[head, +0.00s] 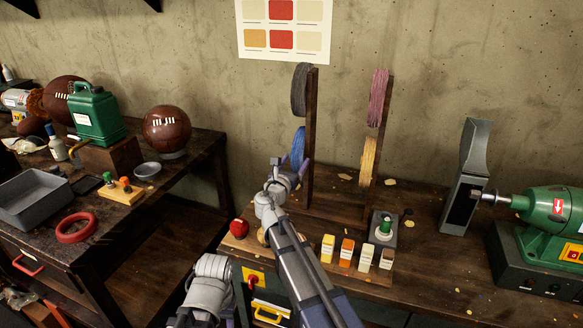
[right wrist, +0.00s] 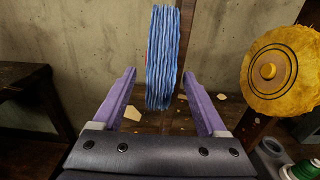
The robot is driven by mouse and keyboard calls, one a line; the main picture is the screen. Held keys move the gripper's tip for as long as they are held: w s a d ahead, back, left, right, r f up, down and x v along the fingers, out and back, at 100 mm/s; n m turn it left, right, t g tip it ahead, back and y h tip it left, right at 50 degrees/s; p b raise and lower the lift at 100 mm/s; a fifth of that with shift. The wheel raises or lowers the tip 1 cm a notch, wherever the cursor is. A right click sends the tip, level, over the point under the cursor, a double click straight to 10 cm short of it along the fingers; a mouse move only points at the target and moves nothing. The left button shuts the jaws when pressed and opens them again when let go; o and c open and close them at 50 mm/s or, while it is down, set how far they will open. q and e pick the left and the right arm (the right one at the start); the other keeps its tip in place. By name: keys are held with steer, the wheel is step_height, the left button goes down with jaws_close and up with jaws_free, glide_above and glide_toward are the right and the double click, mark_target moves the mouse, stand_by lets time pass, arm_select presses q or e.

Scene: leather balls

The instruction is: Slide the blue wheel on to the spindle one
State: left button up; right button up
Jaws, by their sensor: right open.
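The blue wheel (head: 298,146) hangs on the left post of a wooden rack, partly hidden by my right gripper in the head view. In the right wrist view the blue wheel (right wrist: 163,60) shows edge-on, upright, between the two purple fingers. My right gripper (head: 291,166) is open at the wheel's lower part, with a gap on each side; it also shows in the right wrist view (right wrist: 159,76). A bare spindle (head: 490,197) sticks out leftwards from the green motor (head: 550,208) at the right. My left gripper's fingers are not visible.
The rack also holds a grey wheel (head: 299,90), a pink wheel (head: 378,97) and a yellow wheel (head: 369,160). Several small coloured blocks (head: 347,252) stand in front. A tall grey stand (head: 466,175) is beside the spindle.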

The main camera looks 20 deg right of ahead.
steer(key=shift+w, duration=0.1)
steer(key=shift+c, duration=0.2)
jaws_close()
stand_by(0.5)
